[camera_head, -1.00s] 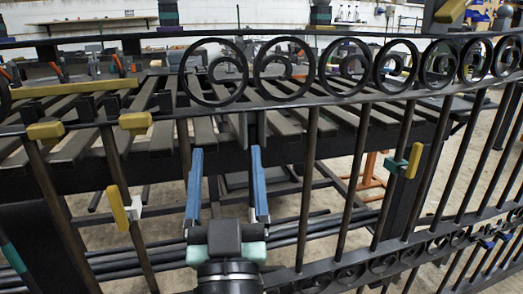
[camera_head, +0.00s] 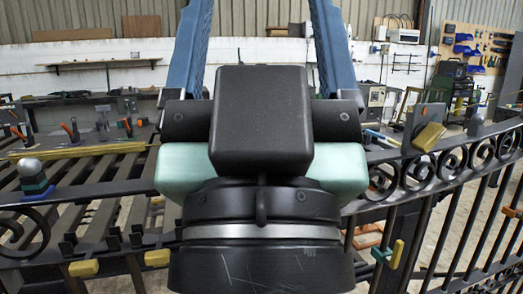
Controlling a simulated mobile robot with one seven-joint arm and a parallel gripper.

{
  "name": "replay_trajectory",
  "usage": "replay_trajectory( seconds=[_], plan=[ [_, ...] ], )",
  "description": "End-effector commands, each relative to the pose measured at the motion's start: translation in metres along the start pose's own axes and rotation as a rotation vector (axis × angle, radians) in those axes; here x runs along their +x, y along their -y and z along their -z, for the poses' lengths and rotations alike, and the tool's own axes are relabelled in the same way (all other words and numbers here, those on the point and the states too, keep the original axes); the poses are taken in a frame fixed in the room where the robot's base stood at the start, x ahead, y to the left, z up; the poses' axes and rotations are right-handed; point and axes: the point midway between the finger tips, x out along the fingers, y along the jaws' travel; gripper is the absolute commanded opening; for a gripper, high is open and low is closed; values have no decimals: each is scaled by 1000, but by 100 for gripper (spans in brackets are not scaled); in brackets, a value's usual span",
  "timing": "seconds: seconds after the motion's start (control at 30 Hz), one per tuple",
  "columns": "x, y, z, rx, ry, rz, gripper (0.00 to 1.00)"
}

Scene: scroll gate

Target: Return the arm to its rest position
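My gripper (camera_head: 262,50) fills the middle of the head view, raised close to the camera and pointing up. Its two blue fingers stand wide apart with nothing visible between them, though their tips are cut off by the top edge. The black scroll gate (camera_head: 455,172) stands behind it, with rings along its top rail. The gripper's body hides the middle of the gate. I see no contact between the gripper and the gate.
A slatted metal bench (camera_head: 100,215) lies behind the gate at left. Yellow clamps (camera_head: 428,136) and a green-and-yellow clamp (camera_head: 389,253) sit on the gate. A grey-knobbed post top (camera_head: 32,175) stands at left. Shelves and a tool board (camera_head: 477,48) line the back wall.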

Motion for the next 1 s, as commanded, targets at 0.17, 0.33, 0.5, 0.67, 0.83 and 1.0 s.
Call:
replay_trajectory(
  seconds=[0.17, 0.33, 0.5, 0.67, 0.83, 1.0],
  plan=[
    [55, 0, 52, 0, 0, 1, 80],
    [94, 0, 88, 1, 0, 1, 80],
    [131, 0, 123, 1, 1, 1, 80],
    [154, 0, 146, 1, 1, 1, 80],
    [163, 0, 154, 1, 1, 2, 80],
    [162, 0, 153, 1, 1, 2, 80]
  ],
)
